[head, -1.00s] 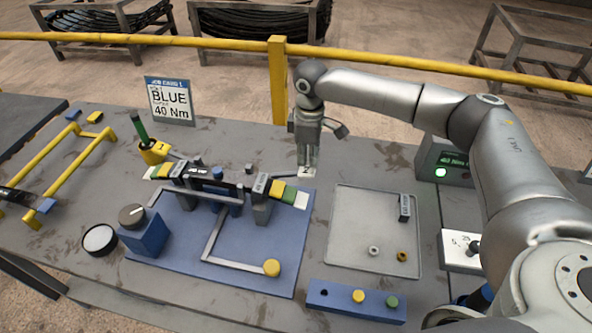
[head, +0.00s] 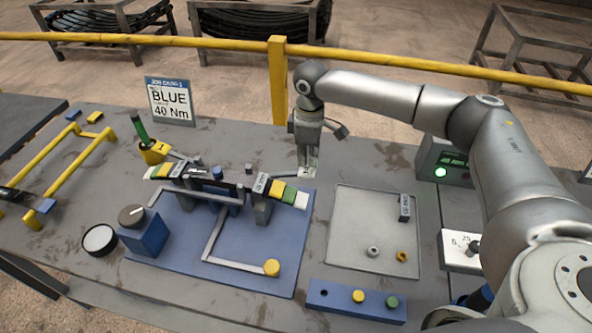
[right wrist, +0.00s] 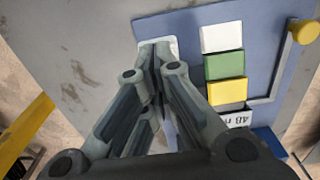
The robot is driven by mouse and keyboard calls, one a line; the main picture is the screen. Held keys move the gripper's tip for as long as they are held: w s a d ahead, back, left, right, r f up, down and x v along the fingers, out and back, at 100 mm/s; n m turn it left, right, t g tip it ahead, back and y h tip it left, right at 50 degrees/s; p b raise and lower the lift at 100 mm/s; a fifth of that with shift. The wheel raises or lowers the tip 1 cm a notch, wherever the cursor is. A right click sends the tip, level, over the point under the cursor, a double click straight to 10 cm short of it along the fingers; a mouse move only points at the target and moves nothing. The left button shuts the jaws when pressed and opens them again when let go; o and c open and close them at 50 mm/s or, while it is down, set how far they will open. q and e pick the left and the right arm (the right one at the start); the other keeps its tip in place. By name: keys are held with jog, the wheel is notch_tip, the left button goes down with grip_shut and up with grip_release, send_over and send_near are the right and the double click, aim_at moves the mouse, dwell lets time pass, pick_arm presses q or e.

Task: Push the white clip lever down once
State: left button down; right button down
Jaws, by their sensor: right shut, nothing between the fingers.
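A row of yellow, green and white pieces rises off the right-hand clip block. Its white end piece, the white clip lever (head: 302,200), is at the right end of the row. It also shows in the right wrist view (right wrist: 222,37), upper right of centre. My right gripper (head: 307,172) is shut and empty, pointing down just behind that row. In the right wrist view its fingertips (right wrist: 155,55) are left of the white lever, apart from it in the picture, over a whitish patch (right wrist: 172,43) that they partly cover. Their height above it cannot be told. My left gripper is not in view.
A second coloured row (head: 160,170) stands at the left of the blue plate (head: 240,265). A yellow-knobbed bar (head: 271,267) lies at the front. A grey tray (head: 350,250) is to the right, with a blue button box (head: 325,300) in front. A job card (head: 170,100) stands behind.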

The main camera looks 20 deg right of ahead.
aim_at(308, 170)
jog(key=shift+f+b, duration=0.55)
jog(key=shift+f, duration=2.55)
notch_tip(308, 170, up, 8)
jog(key=p, duration=0.9)
jog(key=shift+r+p, duration=0.9)
jog(key=shift+r, duration=0.15)
